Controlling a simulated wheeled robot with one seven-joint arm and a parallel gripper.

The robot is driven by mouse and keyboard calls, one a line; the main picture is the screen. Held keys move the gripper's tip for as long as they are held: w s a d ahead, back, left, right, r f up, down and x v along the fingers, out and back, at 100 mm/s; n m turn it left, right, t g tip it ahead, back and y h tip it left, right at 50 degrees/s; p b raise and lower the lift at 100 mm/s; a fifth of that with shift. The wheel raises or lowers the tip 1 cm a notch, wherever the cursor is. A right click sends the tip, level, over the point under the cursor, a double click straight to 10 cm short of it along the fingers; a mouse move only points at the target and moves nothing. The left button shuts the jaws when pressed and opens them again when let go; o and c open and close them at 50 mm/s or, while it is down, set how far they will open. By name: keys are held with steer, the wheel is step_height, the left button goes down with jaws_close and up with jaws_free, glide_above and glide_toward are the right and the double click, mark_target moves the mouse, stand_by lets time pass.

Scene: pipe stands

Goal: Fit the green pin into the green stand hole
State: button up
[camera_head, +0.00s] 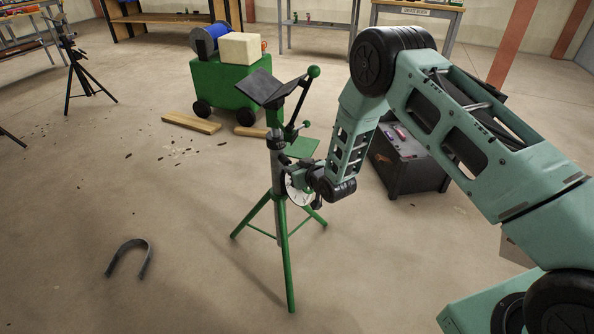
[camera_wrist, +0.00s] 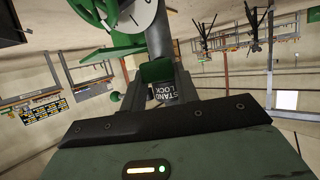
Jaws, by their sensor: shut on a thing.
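The green stand (camera_head: 284,250) is a tripod with a grey upper post and a dark V-shaped head, upright mid-floor. In the wrist view its post (camera_wrist: 158,38) rises just beyond my fingers. My gripper (camera_head: 287,168) is at the post's side, below the head. The pin's far end and the stand hole are hidden, so I cannot tell whether the pin is in the hole.
A white dial (camera_head: 299,190) is close beside my gripper and shows in the wrist view (camera_wrist: 138,14). A green cart (camera_head: 222,88) and dark box (camera_head: 410,165) stand behind. The floor at front left is mostly clear.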

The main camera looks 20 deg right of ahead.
mark_target(292, 166)
steer(key=shift+w+a, duration=0.2)
steer(key=shift+w, duration=0.4)
steer(key=o, duration=1.2)
steer(key=shift+c, duration=0.2)
steer(key=p+v, duration=0.2)
steer(key=v, duration=0.3)
steer(key=v, duration=1.7)
steer(key=shift+s, duration=0.25)
